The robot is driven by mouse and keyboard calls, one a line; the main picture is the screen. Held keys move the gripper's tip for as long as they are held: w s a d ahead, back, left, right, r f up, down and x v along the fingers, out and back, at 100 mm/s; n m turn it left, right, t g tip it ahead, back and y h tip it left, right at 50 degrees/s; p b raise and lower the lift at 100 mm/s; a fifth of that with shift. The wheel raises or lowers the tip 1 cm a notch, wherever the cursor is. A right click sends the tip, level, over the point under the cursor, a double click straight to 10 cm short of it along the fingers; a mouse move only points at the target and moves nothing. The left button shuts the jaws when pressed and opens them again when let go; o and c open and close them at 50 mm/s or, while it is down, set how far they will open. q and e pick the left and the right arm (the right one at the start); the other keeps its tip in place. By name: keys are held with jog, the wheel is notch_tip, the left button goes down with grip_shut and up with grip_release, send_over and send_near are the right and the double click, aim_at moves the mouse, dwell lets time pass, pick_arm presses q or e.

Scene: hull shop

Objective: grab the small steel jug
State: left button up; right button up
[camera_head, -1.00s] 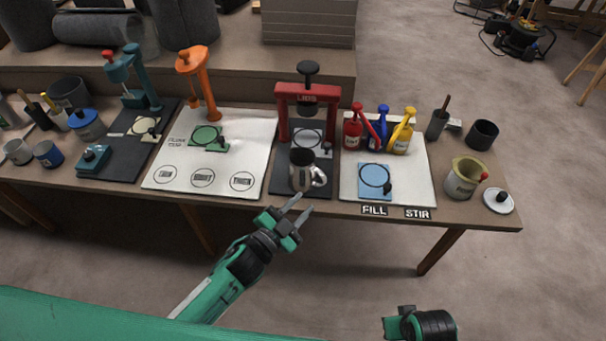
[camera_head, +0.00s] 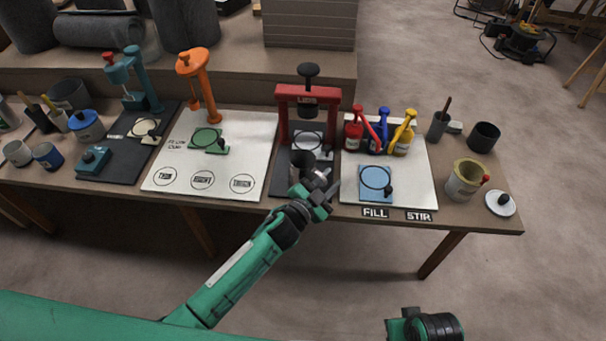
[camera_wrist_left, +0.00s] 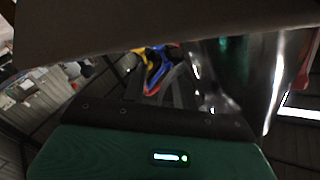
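The small steel jug (camera_head: 297,172) stands on the dark mat in front of the red lid press. It is upright, and my gripper partly covers its lower right side and handle. My left gripper (camera_head: 327,182) is at the jug's right front, by its handle, with its fingers apart. I cannot tell whether they touch it. In the left wrist view the shiny jug (camera_wrist_left: 240,75) shows large and close at the right. Only a part of my right arm shows at the bottom of the head view; its fingers are not visible.
The red lid press (camera_head: 308,92) stands right behind the jug. Red, blue and yellow bottles (camera_head: 378,135) stand to the right behind a blue plate (camera_head: 376,183). A white board (camera_head: 225,170) lies to the left. A brass-coloured pot (camera_head: 464,180) stands further right.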

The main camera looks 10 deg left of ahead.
pick_arm(q)
grip_shut()
jog(key=shift+r, duration=0.2)
dwell(0.3)
